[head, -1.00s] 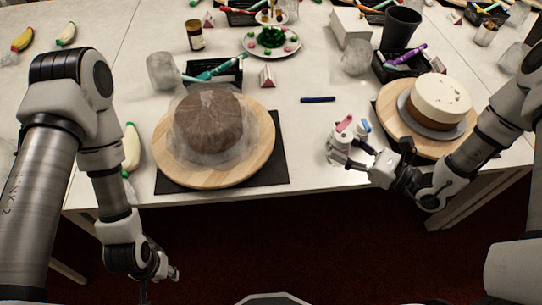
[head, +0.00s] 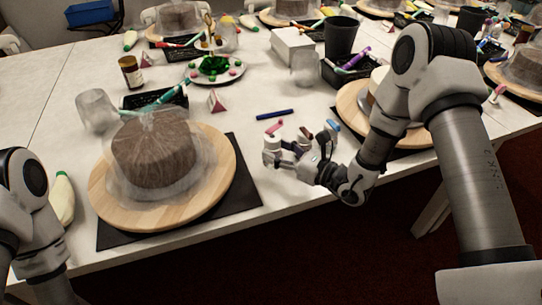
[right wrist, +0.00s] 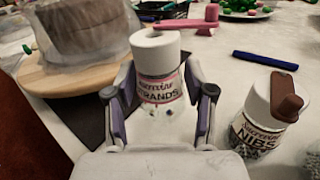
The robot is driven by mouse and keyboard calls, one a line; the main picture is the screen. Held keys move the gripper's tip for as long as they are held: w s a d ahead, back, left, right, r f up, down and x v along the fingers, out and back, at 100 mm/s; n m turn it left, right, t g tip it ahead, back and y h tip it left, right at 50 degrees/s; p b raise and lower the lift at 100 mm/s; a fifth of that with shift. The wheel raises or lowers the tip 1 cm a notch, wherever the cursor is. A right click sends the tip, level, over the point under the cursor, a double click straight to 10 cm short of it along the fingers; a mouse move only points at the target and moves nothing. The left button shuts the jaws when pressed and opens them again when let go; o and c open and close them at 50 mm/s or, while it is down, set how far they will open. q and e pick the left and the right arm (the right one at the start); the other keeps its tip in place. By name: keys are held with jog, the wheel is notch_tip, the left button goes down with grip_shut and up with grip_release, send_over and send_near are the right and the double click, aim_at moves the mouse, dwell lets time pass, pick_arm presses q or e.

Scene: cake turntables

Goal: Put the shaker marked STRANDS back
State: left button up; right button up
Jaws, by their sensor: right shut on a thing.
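The shaker marked STRANDS (right wrist: 160,80) is white with a pink-edged label and stands upright between the fingers of my right gripper (right wrist: 158,105) in the right wrist view. The gripper is shut on its body. I cannot tell if the shaker's base touches the table. My left gripper is outside the head view; only its arm shows.
A shaker marked NIBS (right wrist: 262,118) with a brown top stands close on the right. A blue pen (head: 274,114) lies behind. A covered brown cake (head: 155,150) sits on a wooden turntable (head: 215,195) to the left. Another turntable (head: 350,105) is behind my right arm.

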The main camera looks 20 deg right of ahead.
jog(key=w, duration=0.1)
jog(key=w+a, duration=0.1)
jog(key=shift+w+f, duration=0.2)
jog(key=shift+w, duration=0.1)
notch_tip(320, 180, down, 3)
jog(key=shift+d+f, duration=0.1)
jog(key=shift+f, duration=0.1)
jog(key=o, duration=1.3)
jog(key=shift+f, duration=0.15)
jog(key=v, duration=1.2)
